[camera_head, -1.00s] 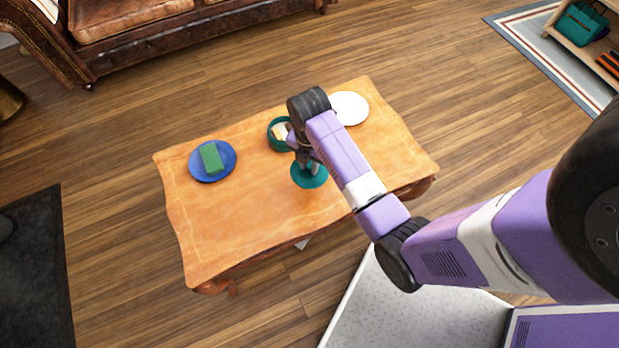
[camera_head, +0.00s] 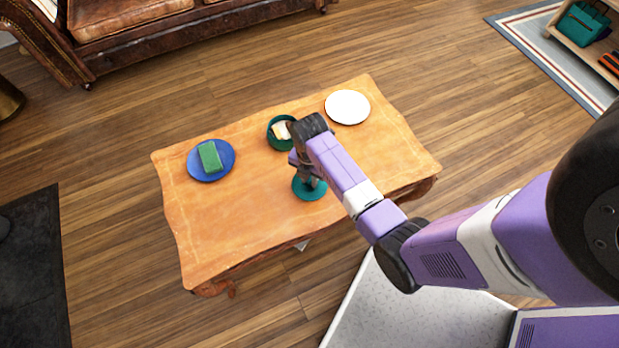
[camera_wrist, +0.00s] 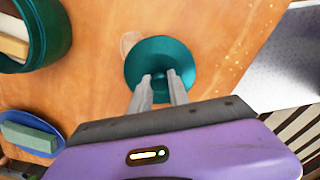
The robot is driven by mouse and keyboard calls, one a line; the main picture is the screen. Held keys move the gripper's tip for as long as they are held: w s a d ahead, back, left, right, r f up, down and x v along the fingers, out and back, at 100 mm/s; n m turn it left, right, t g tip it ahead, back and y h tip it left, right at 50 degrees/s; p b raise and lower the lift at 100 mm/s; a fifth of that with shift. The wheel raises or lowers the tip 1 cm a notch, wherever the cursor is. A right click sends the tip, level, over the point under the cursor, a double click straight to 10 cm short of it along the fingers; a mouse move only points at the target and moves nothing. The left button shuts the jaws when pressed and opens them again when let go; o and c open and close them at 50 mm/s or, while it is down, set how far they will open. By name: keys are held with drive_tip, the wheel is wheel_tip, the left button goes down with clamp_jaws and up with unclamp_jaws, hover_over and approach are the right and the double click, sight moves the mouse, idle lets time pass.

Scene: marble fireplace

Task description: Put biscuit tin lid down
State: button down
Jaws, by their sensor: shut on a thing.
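The teal biscuit tin lid (camera_head: 309,191) is round, with a small knob at its centre. It shows in the wrist view (camera_wrist: 143,59) between and beyond the fingers. My gripper (camera_head: 312,181) is over the lid, with its fingers shut on the knob; the wrist view shows the fingertips (camera_wrist: 160,80) there. The lid is at or just above the table; I cannot tell if it touches. The open teal biscuit tin (camera_head: 271,137) stands behind it on the table, with pale biscuits (camera_head: 281,131) inside. The tin also shows in the wrist view (camera_wrist: 62,35).
The wooden table (camera_head: 235,225) has bare room at its front left. A blue plate (camera_head: 226,170) with a green block (camera_head: 209,156) is at the left. A white plate (camera_head: 348,107) is at the back right. A leather sofa (camera_head: 130,30) stands behind the table.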

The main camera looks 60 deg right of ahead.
drive_tip(key=shift+f, duration=0.15)
drive_tip(key=c, duration=1.3)
unclamp_jaws()
drive_tip(key=shift+o, duration=0.2)
wheel_tip(320, 180, up, 12)
drive_tip(key=p, duration=0.2)
drive_tip(key=s+a+f+m+t+h, duration=0.1)
drive_tip(key=s+a+f+m+t, duration=0.2)
drive_tip(key=s+a+f+m, duration=0.15)
drive_tip(key=s+a+r+m+t, duration=0.5)
drive_tip(key=a, duration=0.2)
drive_tip(key=s+a+r+m+t, duration=0.2)
drive_tip(key=s+r+m, duration=0.1)
drive_tip(key=r, duration=0.4)
drive_tip(key=s+a+r+m+t, duration=0.2)
drive_tip(key=s+r+m, duration=0.1)
drive_tip(key=r, duration=0.5)
drive_tip(key=s+a+r+m+t+y, duration=0.1)
drive_tip(key=s+a+r+m+t, duration=0.2)
drive_tip(key=r, duration=0.5)
drive_tip(key=shift+r, duration=0.25)
